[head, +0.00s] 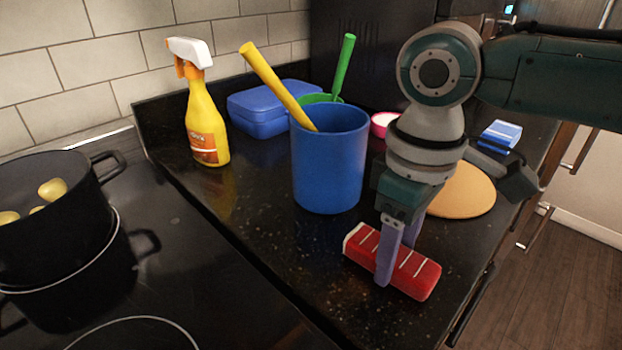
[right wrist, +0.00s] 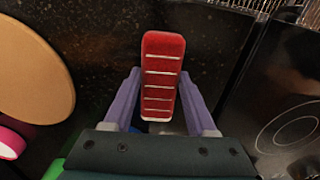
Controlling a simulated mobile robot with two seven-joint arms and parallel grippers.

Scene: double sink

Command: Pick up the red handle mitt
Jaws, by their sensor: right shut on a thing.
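The red handle mitt (head: 416,277) is a red block with white stripes. It lies on or just above the black counter in front of the blue cup. My right gripper (head: 393,270) comes down over it from above, with one purple finger in front of it and the other behind. In the right wrist view the mitt (right wrist: 162,75) sits between the two fingers of the right gripper (right wrist: 162,95), which is shut on it. Whether the mitt touches the counter is hard to tell. My left gripper is not in view.
The blue cup (head: 328,170) with a yellow stick stands behind the mitt. A yellow spray bottle (head: 204,125), a blue box (head: 262,112) and a round tan board (head: 462,192) are also on the counter. A dark pot (head: 50,215) is on the stove at left.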

